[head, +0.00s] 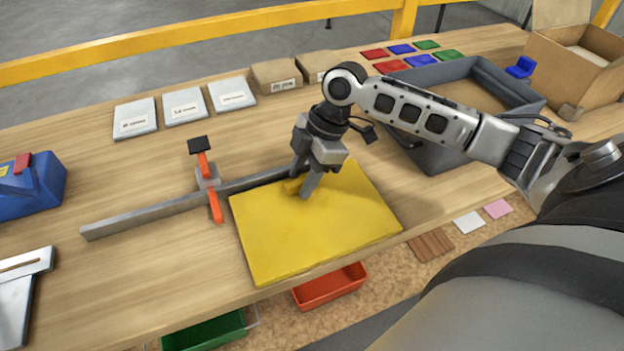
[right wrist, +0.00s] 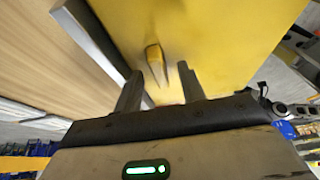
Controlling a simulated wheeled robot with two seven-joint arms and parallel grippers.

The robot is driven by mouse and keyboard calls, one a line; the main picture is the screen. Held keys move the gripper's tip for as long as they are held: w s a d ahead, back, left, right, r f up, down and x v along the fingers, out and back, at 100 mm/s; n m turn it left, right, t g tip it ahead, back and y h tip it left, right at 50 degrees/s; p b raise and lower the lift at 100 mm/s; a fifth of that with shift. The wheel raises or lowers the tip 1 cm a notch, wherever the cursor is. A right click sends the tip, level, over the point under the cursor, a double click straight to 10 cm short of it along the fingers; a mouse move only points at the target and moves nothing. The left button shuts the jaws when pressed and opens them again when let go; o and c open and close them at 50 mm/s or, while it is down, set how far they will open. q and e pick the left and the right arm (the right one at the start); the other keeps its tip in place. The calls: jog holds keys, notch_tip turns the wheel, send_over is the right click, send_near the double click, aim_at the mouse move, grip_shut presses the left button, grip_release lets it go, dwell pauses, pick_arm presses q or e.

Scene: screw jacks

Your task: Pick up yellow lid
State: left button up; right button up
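The yellow lid (head: 320,230) is a flat, square panel lying on the workbench at its front edge. A small yellow handle (head: 292,186) stands on it; it also shows in the right wrist view (right wrist: 154,60). My right gripper (head: 302,184) is over the lid's back left part, pointing down at the handle. In the right wrist view its two fingers (right wrist: 162,88) are apart, with the handle between them and gaps at the sides. Whether the fingertips touch the lid cannot be told. My left gripper is out of view.
A grey metal bar with an orange-handled clamp (head: 206,180) runs along the lid's back left side. A grey tray (head: 440,150) stands to the right, an open cardboard box (head: 570,75) beyond it. Red (head: 330,286) and green (head: 205,332) bins sit below the bench edge.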

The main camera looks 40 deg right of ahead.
grip_shut()
jog(key=shift+r, duration=0.15)
